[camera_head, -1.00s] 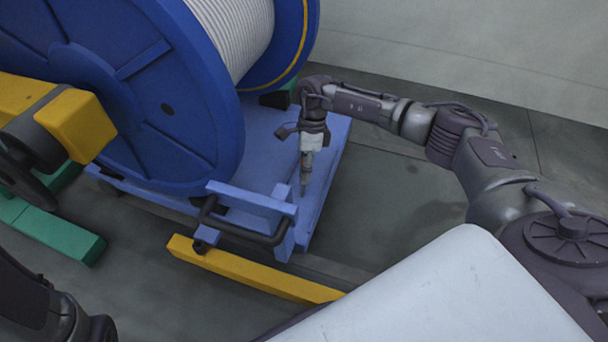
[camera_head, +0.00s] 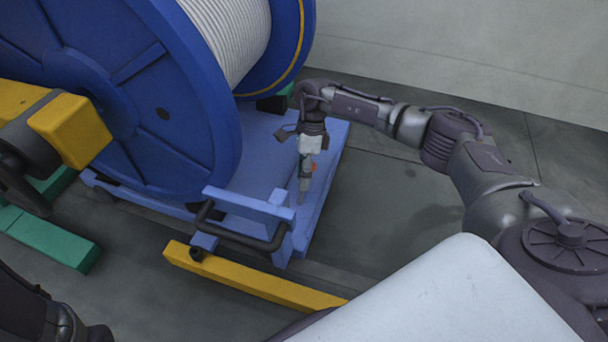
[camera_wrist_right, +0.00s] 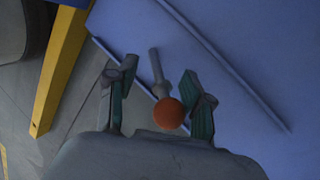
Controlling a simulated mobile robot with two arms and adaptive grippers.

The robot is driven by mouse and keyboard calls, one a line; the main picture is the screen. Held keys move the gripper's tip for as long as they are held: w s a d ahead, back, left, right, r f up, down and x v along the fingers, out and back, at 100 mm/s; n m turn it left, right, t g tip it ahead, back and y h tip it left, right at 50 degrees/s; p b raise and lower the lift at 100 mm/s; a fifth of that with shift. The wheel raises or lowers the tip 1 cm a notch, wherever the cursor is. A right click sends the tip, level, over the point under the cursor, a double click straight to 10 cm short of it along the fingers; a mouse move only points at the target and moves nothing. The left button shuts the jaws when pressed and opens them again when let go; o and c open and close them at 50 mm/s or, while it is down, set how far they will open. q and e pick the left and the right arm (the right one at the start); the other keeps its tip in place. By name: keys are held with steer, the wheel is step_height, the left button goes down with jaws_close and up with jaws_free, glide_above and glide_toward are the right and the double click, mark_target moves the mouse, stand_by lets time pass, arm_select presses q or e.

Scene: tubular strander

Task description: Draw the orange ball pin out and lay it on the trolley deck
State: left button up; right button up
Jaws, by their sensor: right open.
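The orange ball pin (camera_wrist_right: 169,113) shows in the right wrist view as an orange ball with a grey shaft pointing away from the camera. My right gripper (camera_wrist_right: 158,76) is open, with one finger on each side of the pin and gaps between. In the head view the gripper (camera_head: 305,182) points down over the near right part of the blue trolley deck (camera_head: 328,163), and a small orange spot of the ball (camera_head: 314,168) shows beside it. I cannot tell whether the shaft tip touches the deck. Only part of my left arm shows, at bottom left.
A large blue reel (camera_head: 150,110) wound with pale cable stands on the trolley, left of my right gripper. A blue frame with a black handle (camera_head: 240,236) stands at the near edge. A yellow bar (camera_head: 255,276) lies before it. The floor at right is clear.

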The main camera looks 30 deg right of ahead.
steer(key=v, duration=0.8)
stand_by(0.9)
